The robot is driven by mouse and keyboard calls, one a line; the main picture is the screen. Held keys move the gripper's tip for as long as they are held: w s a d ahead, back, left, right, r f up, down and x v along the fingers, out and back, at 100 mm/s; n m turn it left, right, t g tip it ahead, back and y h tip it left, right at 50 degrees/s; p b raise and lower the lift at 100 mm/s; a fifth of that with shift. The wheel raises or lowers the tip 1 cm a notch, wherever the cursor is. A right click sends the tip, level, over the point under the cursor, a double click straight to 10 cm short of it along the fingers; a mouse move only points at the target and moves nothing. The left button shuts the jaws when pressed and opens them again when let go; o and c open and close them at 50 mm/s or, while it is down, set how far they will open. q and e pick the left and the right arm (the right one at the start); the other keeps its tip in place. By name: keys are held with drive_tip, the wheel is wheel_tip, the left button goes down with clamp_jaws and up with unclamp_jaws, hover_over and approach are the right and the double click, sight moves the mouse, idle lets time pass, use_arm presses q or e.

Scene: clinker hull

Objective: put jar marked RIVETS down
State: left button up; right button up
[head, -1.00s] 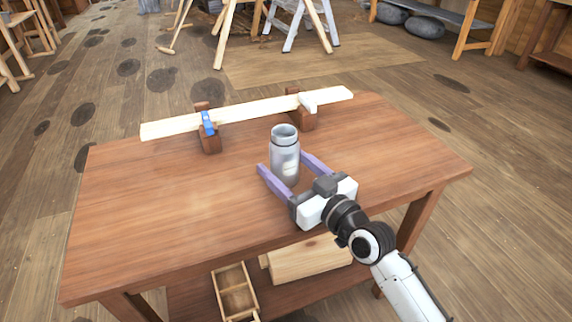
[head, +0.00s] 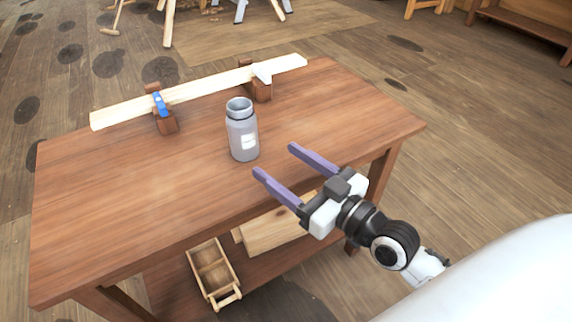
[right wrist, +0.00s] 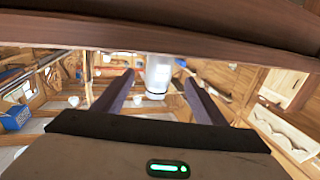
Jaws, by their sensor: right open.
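The grey jar (head: 241,134) stands upright on the wooden table (head: 130,205), with a pale label whose writing is too small to read. It also shows in the right wrist view (right wrist: 158,74), beyond the fingers. My right gripper (head: 272,160) is open and empty, with its two purple fingers pointing at the jar. The fingertips are a little to the right of the jar and apart from it. In the right wrist view the fingers (right wrist: 157,88) are spread wide with nothing between them. My left gripper is not in view.
A pale plank (head: 205,90) rests on two brown blocks along the table's far edge, with a blue clamp (head: 159,103) on it. A wooden tray (head: 214,272) and a pale wood piece (head: 275,229) lie on the lower shelf. The table's left part is clear.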

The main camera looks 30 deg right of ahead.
drive_tip(key=s+a+f+g+h, duration=0.1)
drive_tip(key=s+a+f+g, duration=0.15)
drive_tip(key=s+f, duration=0.4)
drive_tip(key=s+a+f+m+g, duration=0.1)
drive_tip(key=s+a+f+g, duration=0.2)
drive_tip(key=f, duration=0.7)
drive_tip(key=s+a+f+g+h, duration=0.1)
drive_tip(key=s+f+g, duration=0.2)
drive_tip(key=s+f, duration=0.5)
use_arm(q)
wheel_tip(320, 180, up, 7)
drive_tip(key=p, duration=0.9)
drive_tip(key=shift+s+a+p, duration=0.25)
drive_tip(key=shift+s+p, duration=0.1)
drive_tip(key=shift+p, duration=0.05)
use_arm(e)
wheel_tip(320, 180, up, 6)
drive_tip(key=w, duration=0.1)
drive_tip(key=shift+w+d+r+h, duration=0.25)
drive_tip(key=shift+d+h, duration=0.05)
drive_tip(key=shift+d, duration=0.05)
